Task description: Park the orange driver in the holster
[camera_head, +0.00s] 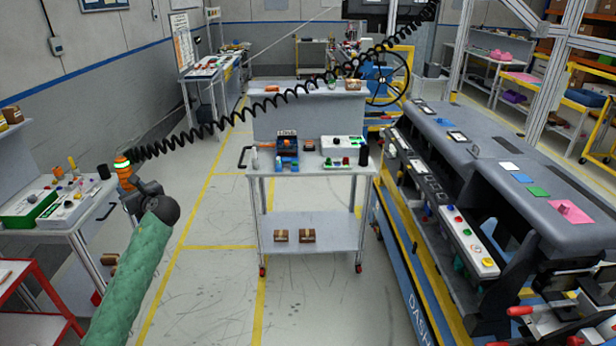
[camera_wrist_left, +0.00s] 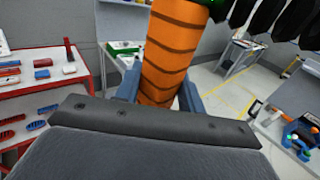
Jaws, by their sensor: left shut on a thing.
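The orange driver (camera_head: 123,168) is upright at the left of the head view, with a green light ring near its top and a black coiled cord (camera_head: 270,98) running from it to the upper right. My left gripper (camera_head: 128,194) is shut on it, clear of the tables. In the left wrist view the ribbed orange body of the driver (camera_wrist_left: 172,50) stands between the blue fingers of my left gripper (camera_wrist_left: 160,92). I cannot make out the holster for certain in either view. My right gripper is not in view.
A grey cart (camera_head: 310,170) with small parts and boxes stands in the middle. The dashboard module (camera_head: 500,180) fills the right side. A side table (camera_head: 50,205) and a red rack (camera_head: 40,310) stand at the left. Open floor (camera_head: 205,270) lies between the left furniture and the cart.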

